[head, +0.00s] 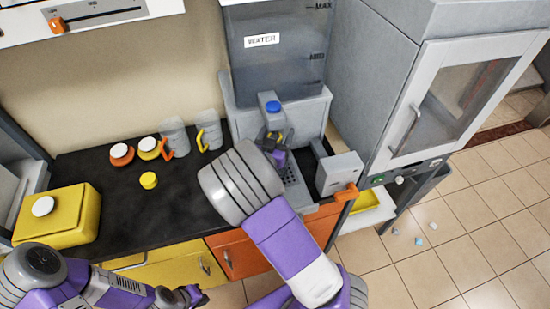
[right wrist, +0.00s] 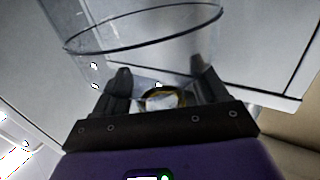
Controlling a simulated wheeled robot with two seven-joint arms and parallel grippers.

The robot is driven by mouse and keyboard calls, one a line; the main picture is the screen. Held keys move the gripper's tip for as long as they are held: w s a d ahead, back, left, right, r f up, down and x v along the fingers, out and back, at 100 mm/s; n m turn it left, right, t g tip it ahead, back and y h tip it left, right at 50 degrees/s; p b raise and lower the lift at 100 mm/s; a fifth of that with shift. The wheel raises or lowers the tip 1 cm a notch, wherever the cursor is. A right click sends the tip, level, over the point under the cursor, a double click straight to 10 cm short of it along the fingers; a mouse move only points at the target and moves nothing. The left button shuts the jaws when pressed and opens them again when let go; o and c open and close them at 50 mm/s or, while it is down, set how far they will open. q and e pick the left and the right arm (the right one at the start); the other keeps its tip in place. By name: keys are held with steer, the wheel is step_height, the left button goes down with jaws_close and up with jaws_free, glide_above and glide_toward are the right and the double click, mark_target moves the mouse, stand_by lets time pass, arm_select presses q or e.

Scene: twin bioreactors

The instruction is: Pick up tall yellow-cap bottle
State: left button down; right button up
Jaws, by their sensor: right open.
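I cannot tell whether either is part of the bottle. In the head view this gripper is at the water dispenser, partly hidden by my right arm. My left gripper (head: 190,297) is low at the front, its jaw unclear.
Two clear jugs, orange-handled (head: 175,136) and yellow-handled (head: 208,130), stand at the counter's back near orange (head: 121,155) and yellow (head: 150,153) lids with white knobs. A yellow box (head: 58,220) is left. The water dispenser (head: 275,65) and grey cabinet (head: 380,70) stand right.

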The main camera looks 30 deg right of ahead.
steer(key=shift+c, duration=0.2)
jaws_close()
steer(key=shift+r, duration=0.25)
stand_by(0.5)
